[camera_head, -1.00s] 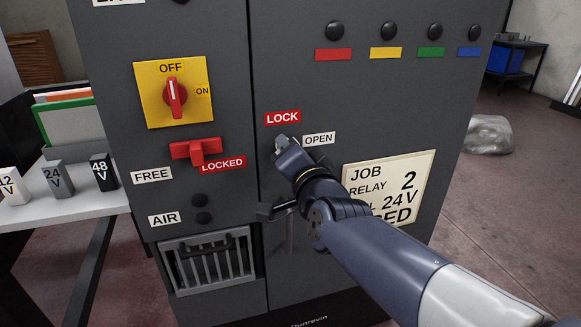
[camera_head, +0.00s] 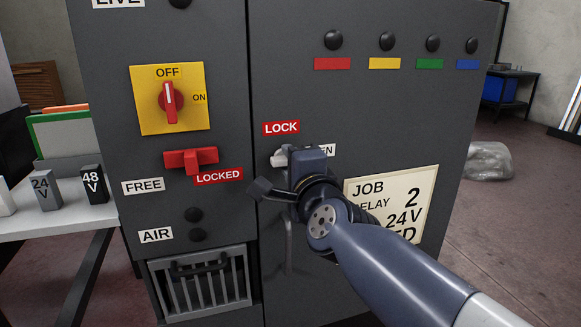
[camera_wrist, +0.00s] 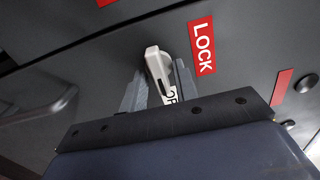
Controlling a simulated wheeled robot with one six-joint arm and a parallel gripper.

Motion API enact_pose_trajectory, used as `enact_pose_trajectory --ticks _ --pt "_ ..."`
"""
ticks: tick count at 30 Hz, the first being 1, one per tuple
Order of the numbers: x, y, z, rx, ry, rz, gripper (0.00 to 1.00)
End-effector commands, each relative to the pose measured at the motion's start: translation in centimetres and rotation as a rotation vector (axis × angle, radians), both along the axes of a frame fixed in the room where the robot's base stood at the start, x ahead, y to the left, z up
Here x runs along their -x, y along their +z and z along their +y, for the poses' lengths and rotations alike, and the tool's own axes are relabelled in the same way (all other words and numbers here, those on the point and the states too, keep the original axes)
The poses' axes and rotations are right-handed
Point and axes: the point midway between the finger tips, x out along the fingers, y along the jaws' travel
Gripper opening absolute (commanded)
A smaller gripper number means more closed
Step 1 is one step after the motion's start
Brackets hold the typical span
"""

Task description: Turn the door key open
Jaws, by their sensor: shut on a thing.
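The pale door key (camera_head: 278,159) sits in the dark cabinet door just under the red LOCK label (camera_head: 281,128). In the wrist view the key (camera_wrist: 157,68) stands between my two grey fingers, its long side running roughly parallel to the LOCK lettering and toward the white OPEN label (camera_wrist: 170,98). My gripper (camera_wrist: 158,82) is shut on the key. In the head view my gripper (camera_head: 287,158) covers most of the key and part of the OPEN label (camera_head: 327,150).
A door handle (camera_wrist: 42,106) lies close by and is partly behind my arm in the head view. A red latch (camera_head: 191,160) by the LOCKED label and a yellow OFF/ON switch (camera_head: 170,100) are to the left. A JOB card (camera_head: 425,180) is right of my wrist.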

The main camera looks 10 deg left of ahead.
Motion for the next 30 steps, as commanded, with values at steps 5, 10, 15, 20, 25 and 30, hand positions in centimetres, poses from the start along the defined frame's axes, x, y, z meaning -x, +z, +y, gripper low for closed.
enact_pose_trajectory --ticks 5,10,15,20,25,30 --pt "0.0 0.0 0.0 -0.016 0.0 0.01 0.06" --pt "0.0 0.0 0.0 -0.018 0.0 0.011 0.06" --pt "0.0 0.0 0.0 -0.017 0.0 0.012 0.06" --pt "0.0 0.0 0.0 -0.017 0.0 0.011 0.35" --pt "0.1 0.0 -0.1 -0.016 0.0 0.01 0.35" --pt "1.2 0.2 -0.7 -0.017 0.0 0.009 0.35"
